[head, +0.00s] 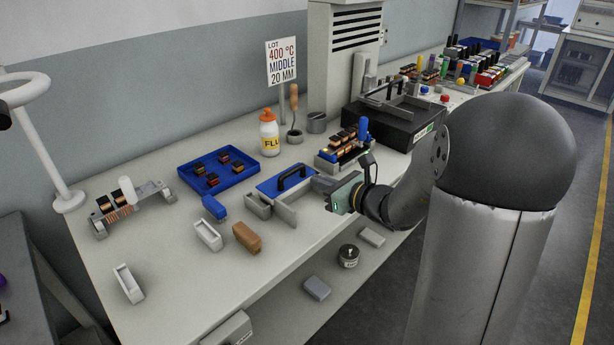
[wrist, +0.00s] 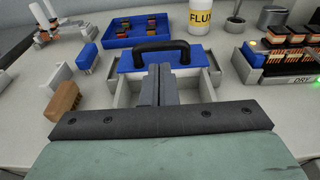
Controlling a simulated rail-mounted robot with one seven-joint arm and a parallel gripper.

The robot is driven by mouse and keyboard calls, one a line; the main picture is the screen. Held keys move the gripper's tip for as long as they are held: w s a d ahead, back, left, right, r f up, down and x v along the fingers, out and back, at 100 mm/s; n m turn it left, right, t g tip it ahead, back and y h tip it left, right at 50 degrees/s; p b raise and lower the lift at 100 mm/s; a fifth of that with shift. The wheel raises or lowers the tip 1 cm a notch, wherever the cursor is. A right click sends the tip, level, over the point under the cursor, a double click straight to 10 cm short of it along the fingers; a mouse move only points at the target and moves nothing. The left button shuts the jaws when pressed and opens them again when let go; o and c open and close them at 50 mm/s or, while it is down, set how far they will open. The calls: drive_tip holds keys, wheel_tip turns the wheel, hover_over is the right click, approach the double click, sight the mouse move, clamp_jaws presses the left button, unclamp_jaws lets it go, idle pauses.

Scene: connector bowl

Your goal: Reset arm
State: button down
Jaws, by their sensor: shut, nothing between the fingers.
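My gripper (head: 318,185) is over the workbench, just to the right of a grey box with a blue lid and black handle (head: 291,177). In the wrist view my gripper's two grey fingers (wrist: 160,82) are together in the middle, with nothing between them. They point toward the blue lid (wrist: 125,63) and its black handle (wrist: 162,47), and overlap the box's front in that view. Whether the fingers touch the box I cannot tell.
A blue tray (head: 244,179) with several parts, a flux bottle (head: 269,138) and a connector rack (head: 345,157) stand around the box. The bench's front left is mostly clear.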

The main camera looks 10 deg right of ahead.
drive_tip(key=v, duration=0.7)
drive_tip(key=s+a+n+g+p, duration=0.5)
drive_tip(key=s+a+n+g, duration=0.6)
drive_tip(key=s+a+n, duration=0.4)
drive_tip(key=s+d+r+n+g+h+p, duration=0.1)
drive_tip(key=s+d+n+h+p, duration=0.3)
drive_tip(key=n, duration=1.1)
drive_tip(key=s+d+g+h, duration=0.1)
drive_tip(key=s+d+h, duration=0.1)
drive_tip(key=s+h, duration=0.2)
drive_tip(key=shift+s+d+r, duration=0.15)
drive_tip(key=shift+s+r, duration=0.2)
drive_tip(key=shift+r, duration=0.05)
